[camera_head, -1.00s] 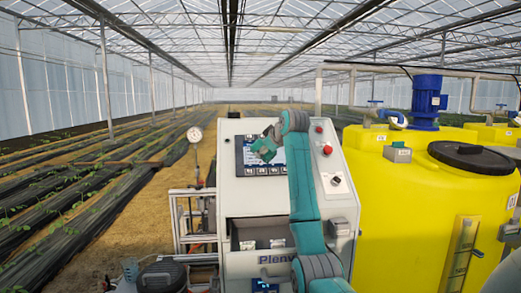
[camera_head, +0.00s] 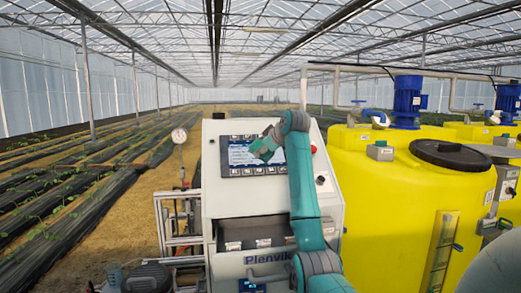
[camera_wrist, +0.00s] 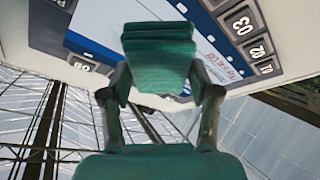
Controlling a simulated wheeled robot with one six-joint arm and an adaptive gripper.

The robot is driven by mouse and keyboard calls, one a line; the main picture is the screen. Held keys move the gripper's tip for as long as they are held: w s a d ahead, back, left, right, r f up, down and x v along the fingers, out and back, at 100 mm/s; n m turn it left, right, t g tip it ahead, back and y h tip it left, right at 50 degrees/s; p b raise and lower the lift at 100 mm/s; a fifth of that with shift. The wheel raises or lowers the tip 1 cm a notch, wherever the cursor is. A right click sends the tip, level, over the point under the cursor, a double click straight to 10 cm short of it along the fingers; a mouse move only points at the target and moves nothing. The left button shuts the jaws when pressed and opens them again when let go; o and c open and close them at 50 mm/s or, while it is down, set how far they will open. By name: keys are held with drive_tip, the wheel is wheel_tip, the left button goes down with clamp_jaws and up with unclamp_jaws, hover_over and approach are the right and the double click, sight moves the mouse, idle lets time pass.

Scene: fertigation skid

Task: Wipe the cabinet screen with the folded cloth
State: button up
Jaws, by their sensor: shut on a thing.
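The cabinet screen (camera_head: 240,153) is a dark-framed panel with a pale display and a row of buttons below, on the sloped front of the white cabinet (camera_head: 212,172). My gripper (camera_wrist: 160,78) is shut on the folded cloth (camera_wrist: 158,52), a thick green stack of layers between its two fingers. In the wrist view the cloth lies in front of the screen (camera_wrist: 100,22), hiding part of it; I cannot tell whether they touch. In the head view my gripper (camera_head: 264,150) covers the middle-right of the screen, and the cloth is hard to separate from my green arm.
A yellow tank (camera_head: 385,200) with a black lid stands close on the right. A gauge (camera_head: 179,135) and pipe frame stand left. Planted rows with bare ground lie further left.

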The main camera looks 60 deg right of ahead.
drive_tip(key=shift+s+d, duration=1)
drive_tip(key=shift+s, duration=0.2)
drive_tip(key=shift+s+d, duration=0.95)
drive_tip(key=shift+s, duration=0.35)
drive_tip(key=shift+w+a+r, duration=0.2)
drive_tip(key=shift+w+a, duration=0.45)
drive_tip(key=shift+w, duration=0.25)
drive_tip(key=shift+w+a+f, duration=0.2)
drive_tip(key=shift+w+a, duration=1.15)
drive_tip(key=shift+w, duration=0.25)
drive_tip(key=shift+w+a+f, duration=0.15)
drive_tip(key=shift+w+a, duration=1.2)
drive_tip(key=shift+w, duration=0.25)
drive_tip(key=shift+w+a+r, duration=0.15)
drive_tip(key=shift+w+a, duration=0.85)
drive_tip(key=shift+w, duration=0.15)
drive_tip(key=shift+w+a+r, duration=0.1)
drive_tip(key=shift+w+a, duration=0.9)
drive_tip(key=shift+w, duration=0.1)
